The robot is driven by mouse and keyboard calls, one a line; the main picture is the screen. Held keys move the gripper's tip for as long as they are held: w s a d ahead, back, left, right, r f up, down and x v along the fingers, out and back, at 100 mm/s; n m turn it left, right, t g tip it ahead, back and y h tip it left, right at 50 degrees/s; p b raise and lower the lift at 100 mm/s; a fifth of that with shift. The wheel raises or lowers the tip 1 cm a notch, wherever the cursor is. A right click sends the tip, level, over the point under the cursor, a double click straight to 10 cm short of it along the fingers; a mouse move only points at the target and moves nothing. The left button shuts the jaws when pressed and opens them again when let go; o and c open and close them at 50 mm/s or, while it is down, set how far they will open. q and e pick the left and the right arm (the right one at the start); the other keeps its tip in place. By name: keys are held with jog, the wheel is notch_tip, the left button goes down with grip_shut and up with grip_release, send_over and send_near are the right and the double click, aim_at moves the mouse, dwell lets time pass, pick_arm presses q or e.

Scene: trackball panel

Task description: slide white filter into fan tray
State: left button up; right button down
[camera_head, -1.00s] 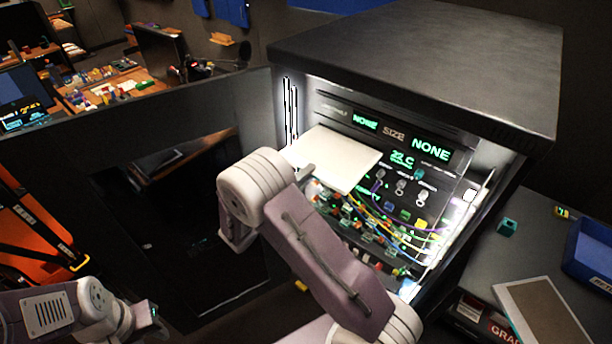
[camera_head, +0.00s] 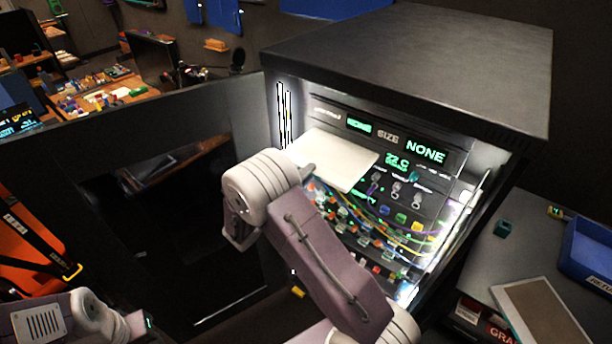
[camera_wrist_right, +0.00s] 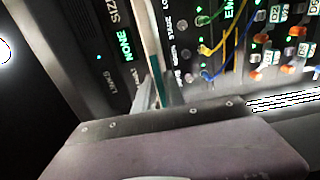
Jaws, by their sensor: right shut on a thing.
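The white filter (camera_head: 337,158) is a flat white panel in the head view, held roughly level in front of the upper part of the lit cabinet panel. My right gripper (camera_wrist_right: 157,95) is shut on the filter, which shows edge-on as a thin pale and teal strip (camera_wrist_right: 152,45) in the right wrist view. In the head view my right wrist mostly hides the fingers. The fan tray cannot be made out clearly; a dark slotted strip (camera_head: 335,100) runs above the displays. My left arm shows at the lower left, with its fingers not clear.
The open black cabinet door (camera_head: 150,220) stands to the left. Coloured wires and connectors (camera_head: 385,225) fill the panel below the filter. A grey bench on the right holds a blue bin (camera_head: 588,250), a brown-faced framed panel (camera_head: 540,310) and a small teal block (camera_head: 503,229).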

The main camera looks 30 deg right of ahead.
aim_at(319, 162)
jog(key=shift+b+x, duration=0.9)
jog(key=shift+x, duration=1.95)
jog(key=shift+b+x, duration=1.75)
jog(key=shift+x, duration=2.35)
jog(key=c, duration=1.3)
grip_release()
jog(key=shift+c, duration=0.2)
jog(key=b+v, duration=0.4)
jog(key=v, duration=0.4)
jog(key=shift+a+f, duration=0.1)
jog(key=shift+f, duration=0.05)
jog(key=shift+s+a, duration=0.2)
jog(key=shift+a, duration=0.2)
jog(key=shift+d, duration=0.1)
